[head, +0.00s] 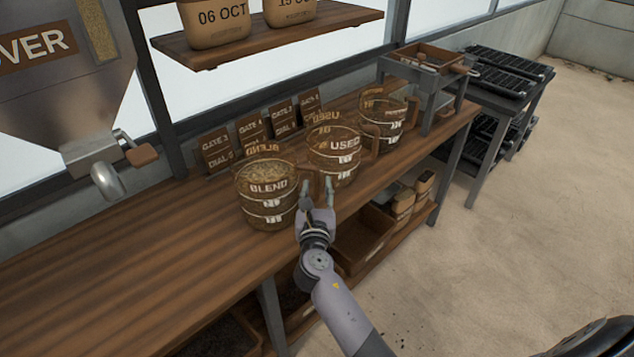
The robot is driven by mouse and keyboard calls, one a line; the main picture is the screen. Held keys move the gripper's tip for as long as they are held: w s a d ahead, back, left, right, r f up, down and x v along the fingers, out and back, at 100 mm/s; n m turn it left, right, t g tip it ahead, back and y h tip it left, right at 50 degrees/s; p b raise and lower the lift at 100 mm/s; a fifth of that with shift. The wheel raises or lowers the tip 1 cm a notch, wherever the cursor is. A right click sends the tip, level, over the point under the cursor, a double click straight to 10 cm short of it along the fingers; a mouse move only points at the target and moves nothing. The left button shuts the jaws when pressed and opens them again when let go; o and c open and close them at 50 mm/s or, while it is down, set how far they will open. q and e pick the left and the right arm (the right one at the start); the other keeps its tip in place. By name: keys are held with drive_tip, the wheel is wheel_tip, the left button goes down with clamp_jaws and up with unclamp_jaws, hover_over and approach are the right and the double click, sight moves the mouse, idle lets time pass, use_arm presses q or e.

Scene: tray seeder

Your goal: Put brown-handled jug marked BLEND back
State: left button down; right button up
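The jug marked BLEND (266,207) stands upright on the wooden bench (120,262), filled with light grainy material. Its brown handle is on its right side, partly hidden by my gripper. My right gripper (318,188) is at that handle, with its two fingers apart; whether they touch the handle I cannot tell. A jug marked USED (333,165) stands just behind and to the right. A third similar jug (384,130) stands farther along the bench. My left gripper is not in view.
A metal hopper (60,85) with a spout hangs at the left. Small gate and dial cards (249,130) line the back. A shelf (270,38) with dated tubs is above. A metal stand (432,72) and black trays (505,72) are at the right. The bench's left part is clear.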

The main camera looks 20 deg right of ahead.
drive_tip(key=v, duration=0.9)
drive_tip(key=shift+b, duration=0.3)
drive_tip(key=shift+d, duration=0.1)
